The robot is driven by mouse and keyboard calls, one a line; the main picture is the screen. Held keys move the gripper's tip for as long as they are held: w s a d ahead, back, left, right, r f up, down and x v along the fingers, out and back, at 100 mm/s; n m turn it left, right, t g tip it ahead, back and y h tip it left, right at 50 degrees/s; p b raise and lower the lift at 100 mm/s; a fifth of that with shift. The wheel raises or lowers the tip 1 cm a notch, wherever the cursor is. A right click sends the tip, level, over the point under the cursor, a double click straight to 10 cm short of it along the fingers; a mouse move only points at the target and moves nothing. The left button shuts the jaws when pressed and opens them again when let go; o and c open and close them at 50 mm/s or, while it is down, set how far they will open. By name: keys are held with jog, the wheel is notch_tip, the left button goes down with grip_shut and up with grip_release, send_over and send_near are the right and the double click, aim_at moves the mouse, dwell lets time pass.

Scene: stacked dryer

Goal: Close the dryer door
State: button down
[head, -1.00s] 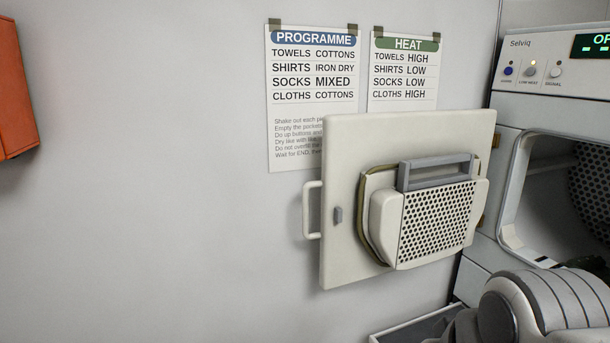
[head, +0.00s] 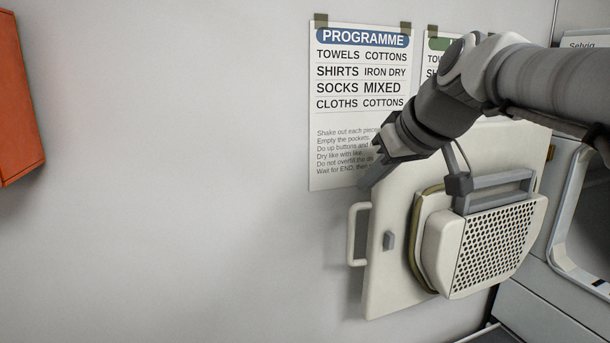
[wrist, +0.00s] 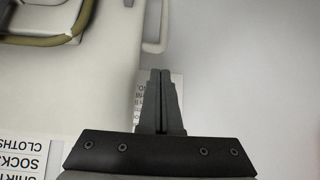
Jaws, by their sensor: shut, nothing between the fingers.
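The white dryer door (head: 392,278) stands wide open to the left of the dryer, its inner face showing. The door also shows in the wrist view (wrist: 85,85), with the handle (wrist: 158,30) above the fingers. My gripper (head: 370,182) is shut and empty. In the head view its tips appear just above the handle, near the door's upper left edge. I cannot tell whether they touch the door. The dryer opening (head: 585,225) is partly visible at the right.
The wall behind carries a programme sheet (head: 330,130) and a heat sheet (head: 437,45), the latter partly hidden by my arm. An orange box (head: 18,110) is at the far left.

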jog(key=x, duration=0.7)
jog(key=shift+s+d, duration=0.1)
jog(key=shift+s, duration=0.05)
